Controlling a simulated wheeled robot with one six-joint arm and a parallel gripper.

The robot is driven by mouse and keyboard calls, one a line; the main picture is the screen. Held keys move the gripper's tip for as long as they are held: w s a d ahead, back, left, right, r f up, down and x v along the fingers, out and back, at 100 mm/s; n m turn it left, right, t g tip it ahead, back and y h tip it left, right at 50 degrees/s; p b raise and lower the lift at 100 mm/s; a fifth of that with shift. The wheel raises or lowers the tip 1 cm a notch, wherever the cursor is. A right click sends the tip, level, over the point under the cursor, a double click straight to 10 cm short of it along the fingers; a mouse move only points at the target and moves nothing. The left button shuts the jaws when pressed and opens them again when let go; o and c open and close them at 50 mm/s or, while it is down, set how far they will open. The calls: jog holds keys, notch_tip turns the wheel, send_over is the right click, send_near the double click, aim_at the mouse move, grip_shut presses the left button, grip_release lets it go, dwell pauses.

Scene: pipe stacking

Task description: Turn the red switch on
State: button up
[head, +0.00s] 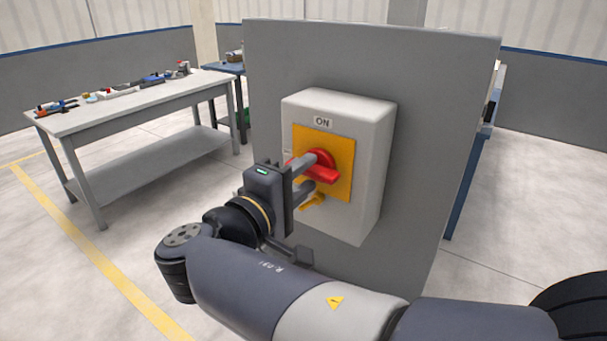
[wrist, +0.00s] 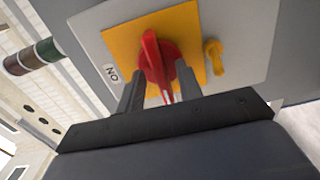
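The red switch (head: 322,172) is a rotary knob with a ridge handle on a yellow plate (head: 341,152), on the front of a light grey box (head: 365,125). Its handle lies roughly sideways in the head view, across the direction of the ON label (head: 322,122) above it. My gripper (head: 305,176) is in front of the knob, its two fingers apart, one higher and one lower. In the wrist view the red handle (wrist: 153,60) shows between the fingertips (wrist: 160,85); I cannot tell whether they touch it. The fingers hide part of the knob's left side.
A yellow tab (head: 313,201) sits just below the knob, close to the lower finger. The box is fixed to a grey upright panel (head: 270,65). A workbench (head: 130,97) with tools stands at the left, with open floor before it.

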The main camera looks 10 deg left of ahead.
grip_shut()
dwell(0.4)
jog(key=shift+f+b, duration=0.15)
jog(key=shift+b, duration=0.35)
jog(key=m+b, duration=0.1)
jog(key=b, duration=0.1)
jog(key=m+b, duration=0.1)
jog(key=b, duration=0.1)
jog(key=shift+f+m, duration=0.3)
jog(key=m+b, duration=0.3)
jog(key=b, duration=0.3)
jog(key=shift+m, duration=0.4)
jog(key=m+b, duration=0.6)
jog(key=b, duration=0.2)
jog(key=shift+r, duration=0.1)
jog(key=m+b, duration=0.4)
jog(key=m, duration=0.1)
jog(key=shift+r, duration=0.2)
jog(key=shift+r+m, duration=0.1)
jog(key=shift+m, duration=0.2)
